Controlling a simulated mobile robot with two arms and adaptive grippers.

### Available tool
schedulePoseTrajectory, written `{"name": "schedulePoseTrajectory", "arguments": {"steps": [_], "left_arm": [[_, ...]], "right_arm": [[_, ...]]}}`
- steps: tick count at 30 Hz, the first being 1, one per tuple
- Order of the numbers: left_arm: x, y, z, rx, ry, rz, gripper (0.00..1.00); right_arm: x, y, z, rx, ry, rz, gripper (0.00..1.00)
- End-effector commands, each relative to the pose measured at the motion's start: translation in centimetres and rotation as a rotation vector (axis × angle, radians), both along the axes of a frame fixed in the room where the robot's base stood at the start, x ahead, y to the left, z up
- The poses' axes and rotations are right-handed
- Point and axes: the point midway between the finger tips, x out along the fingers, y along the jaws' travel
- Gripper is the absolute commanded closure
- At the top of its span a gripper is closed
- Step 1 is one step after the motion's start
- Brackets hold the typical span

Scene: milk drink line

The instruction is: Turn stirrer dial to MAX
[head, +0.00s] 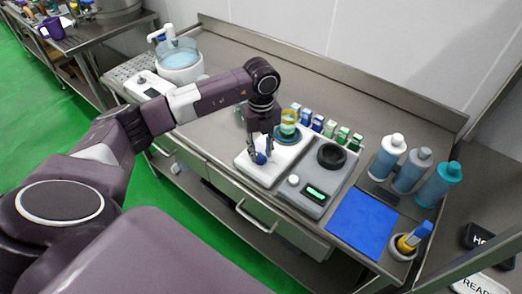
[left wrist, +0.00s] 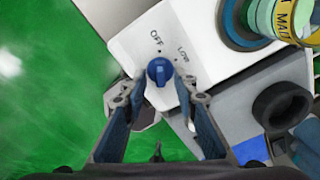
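The white stirrer (head: 279,150) stands on the steel bench, with a cup (head: 288,122) on its round plate at the back. Its blue dial (left wrist: 160,72) is on the front part of the top; the labels OFF and LOW show near it in the left wrist view. MAX is not readable. My left gripper (head: 260,157) points down over the dial. In the left wrist view its two fingers (left wrist: 158,90) stand apart, one on either side of the dial; I cannot tell whether they touch it. My right gripper is not in view.
A grey device (head: 312,194) with a black ring and green display stands right of the stirrer. Small coloured boxes (head: 318,124) stand behind. Bottles (head: 408,170) and a blue mat (head: 362,222) are at the right. A white basin (head: 180,64) is at the far left.

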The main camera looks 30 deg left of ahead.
Motion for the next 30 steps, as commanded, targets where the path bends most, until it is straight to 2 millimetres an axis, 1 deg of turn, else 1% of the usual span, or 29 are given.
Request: {"name": "schedulePoseTrajectory", "arguments": {"steps": [4,11,12,19,30], "left_arm": [[-0.05,-0.03,-0.96,0.001,0.001,-0.001,0.73],[0.00,-0.05,-1.14,-0.001,-0.001,-0.002,0.73],[0.00,-0.06,-1.13,-0.001,-0.001,-0.002,0.74],[0.00,-0.06,-1.09,-0.001,-0.001,-0.002,1.00],[0.00,-0.05,-1.13,-0.001,-0.002,-0.020,1.00]], "right_arm": [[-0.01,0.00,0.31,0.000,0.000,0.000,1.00],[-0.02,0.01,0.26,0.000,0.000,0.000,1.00],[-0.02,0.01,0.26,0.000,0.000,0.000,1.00],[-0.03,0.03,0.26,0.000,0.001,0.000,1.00],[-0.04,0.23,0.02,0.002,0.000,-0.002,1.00]]}}
